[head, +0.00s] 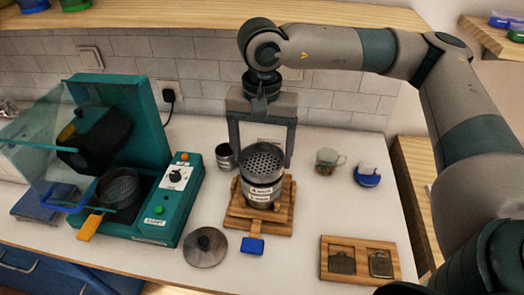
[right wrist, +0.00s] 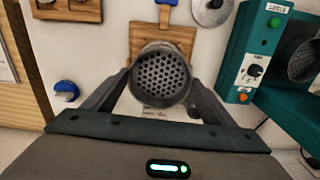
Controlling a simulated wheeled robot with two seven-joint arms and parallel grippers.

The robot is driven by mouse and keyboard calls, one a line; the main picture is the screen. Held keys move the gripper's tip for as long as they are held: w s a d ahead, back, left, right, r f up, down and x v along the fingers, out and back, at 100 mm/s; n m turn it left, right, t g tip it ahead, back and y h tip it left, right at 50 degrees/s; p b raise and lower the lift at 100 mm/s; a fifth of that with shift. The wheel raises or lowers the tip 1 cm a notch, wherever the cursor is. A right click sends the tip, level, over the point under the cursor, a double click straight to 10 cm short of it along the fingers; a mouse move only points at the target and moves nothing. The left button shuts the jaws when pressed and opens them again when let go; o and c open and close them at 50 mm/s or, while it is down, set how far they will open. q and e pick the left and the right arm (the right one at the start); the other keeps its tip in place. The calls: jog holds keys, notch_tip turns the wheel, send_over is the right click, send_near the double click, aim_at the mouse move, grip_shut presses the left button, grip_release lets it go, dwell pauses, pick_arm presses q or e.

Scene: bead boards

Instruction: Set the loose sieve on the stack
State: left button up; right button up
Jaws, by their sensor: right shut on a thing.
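The loose sieve (head: 263,162) is a round metal cup with a perforated floor. It stands upright between the fingers of my right gripper (head: 262,150), which is shut on it. The labelled metal stack (head: 262,196) is directly below it on a wooden base (head: 240,216). The sieve looks lined up with the stack; whether it touches or hovers just above, I cannot tell. In the right wrist view the sieve (right wrist: 160,76) sits between the fingertips and hides the stack. My left gripper is not in view.
A teal machine (head: 185,205) with a raised clear cover stands left. A metal lid (head: 205,247) lies in front. A small metal cup (head: 225,158) is close behind the stack. A glass cup (head: 328,161), a blue-and-white item (head: 367,176) and a wooden tray (head: 328,262) are right.

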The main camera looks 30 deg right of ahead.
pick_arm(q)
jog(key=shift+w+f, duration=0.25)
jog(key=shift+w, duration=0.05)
pick_arm(e)
jog(key=shift+f, duration=0.1)
pick_arm(q)
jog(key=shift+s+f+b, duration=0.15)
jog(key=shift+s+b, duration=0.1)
jog(key=shift+b, duration=0.25)
